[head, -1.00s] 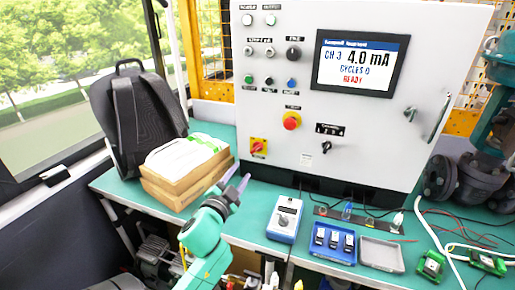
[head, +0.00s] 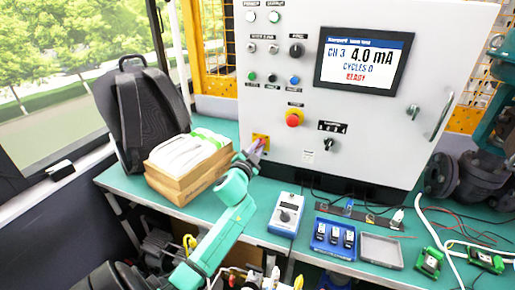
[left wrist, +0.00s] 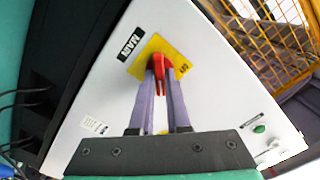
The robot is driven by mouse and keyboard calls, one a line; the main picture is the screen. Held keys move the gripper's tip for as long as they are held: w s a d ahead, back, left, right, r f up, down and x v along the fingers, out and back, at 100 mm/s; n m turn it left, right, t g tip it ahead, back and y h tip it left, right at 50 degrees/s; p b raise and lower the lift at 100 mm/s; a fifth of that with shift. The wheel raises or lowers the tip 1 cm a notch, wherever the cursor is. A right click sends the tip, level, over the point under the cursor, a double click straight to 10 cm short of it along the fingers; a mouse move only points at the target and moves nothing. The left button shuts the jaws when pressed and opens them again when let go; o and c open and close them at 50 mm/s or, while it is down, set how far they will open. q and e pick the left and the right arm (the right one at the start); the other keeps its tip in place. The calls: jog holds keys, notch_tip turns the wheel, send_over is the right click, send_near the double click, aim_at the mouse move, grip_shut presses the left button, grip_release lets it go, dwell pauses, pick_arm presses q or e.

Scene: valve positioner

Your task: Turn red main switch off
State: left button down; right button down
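The red main switch is a red handle on a yellow plate (head: 261,139), low on the left of the white cabinet front. In the left wrist view the red handle (left wrist: 160,72) shows on its yellow plate (left wrist: 140,60), beside a black label reading MAIN. My left gripper (head: 257,148) is at the switch and hides most of the handle in the head view. In the left wrist view its two purple fingers (left wrist: 161,92) lie on either side of the handle, with a narrow gap between them. Whether they press on it I cannot tell. My right gripper is not in view.
A red emergency button (head: 294,118) sits up and to the right of the switch. The cabinet screen (head: 361,62) is lit and reads READY. A cardboard box (head: 185,182) stands left of my gripper. A blue handheld meter (head: 286,214) lies on the green bench, front right.

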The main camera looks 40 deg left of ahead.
pick_arm(q)
jog(key=shift+n, duration=0.4)
jog(key=shift+s+a+n+p, duration=0.1)
jog(key=shift+n+p, duration=2.1)
jog(key=shift+n, duration=2.1)
jog(key=shift+a+n+p, duration=0.1)
jog(key=shift+n+p, duration=2.05)
jog(key=shift+n, duration=2.15)
jog(key=c, duration=0.9)
grip_release()
